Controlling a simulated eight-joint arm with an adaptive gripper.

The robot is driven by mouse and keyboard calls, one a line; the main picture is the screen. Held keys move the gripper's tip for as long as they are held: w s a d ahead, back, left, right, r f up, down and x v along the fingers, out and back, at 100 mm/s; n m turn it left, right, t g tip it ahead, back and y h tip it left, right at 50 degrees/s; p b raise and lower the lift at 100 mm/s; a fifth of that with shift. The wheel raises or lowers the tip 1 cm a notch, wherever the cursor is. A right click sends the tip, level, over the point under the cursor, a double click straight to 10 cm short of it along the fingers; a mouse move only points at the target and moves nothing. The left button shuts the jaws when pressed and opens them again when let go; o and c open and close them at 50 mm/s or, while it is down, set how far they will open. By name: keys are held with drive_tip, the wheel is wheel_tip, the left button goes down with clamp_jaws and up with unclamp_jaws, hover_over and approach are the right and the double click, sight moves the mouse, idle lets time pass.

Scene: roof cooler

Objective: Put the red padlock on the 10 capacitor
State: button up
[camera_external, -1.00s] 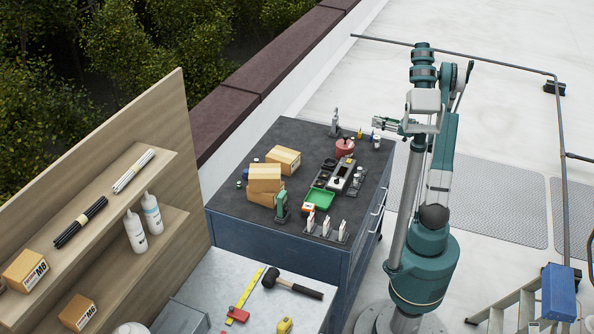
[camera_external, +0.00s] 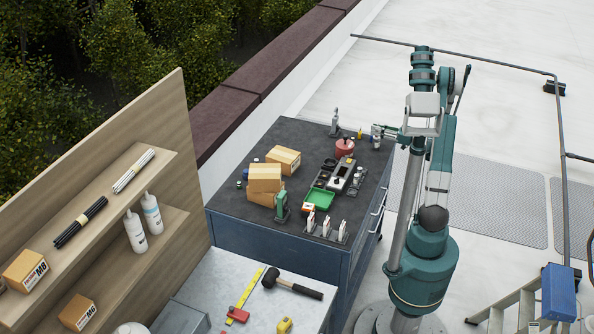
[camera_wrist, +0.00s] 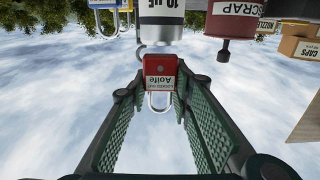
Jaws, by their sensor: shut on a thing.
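The red padlock (camera_wrist: 160,72), labelled "Aoife", is between the fingertips of my gripper (camera_wrist: 160,82) in the wrist view, which is upside down. My gripper is shut on it, and its shackle points to the bottom of the picture, upward in the scene. The white capacitor (camera_wrist: 162,22), labelled "10 µF", shows just past the padlock's body. The padlock appears level with or just above its top end; I cannot tell whether they touch. In the external view my gripper (camera_external: 378,130) is at the capacitor (camera_external: 376,143), near the bench's far right corner; the padlock is too small to make out there.
A red scrap can (camera_wrist: 234,22) stands beside the capacitor. Blue and yellow padlocks (camera_wrist: 107,5) show at the wrist view's top left.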

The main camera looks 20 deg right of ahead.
drive_tip(key=shift+f, duration=0.5)
drive_tip(key=shift+f, duration=0.15)
drive_tip(key=o, duration=0.9)
drive_tip(key=shift+r, duration=0.2)
drive_tip(key=shift+p+v, duration=0.7)
drive_tip(key=shift+v, duration=5.3)
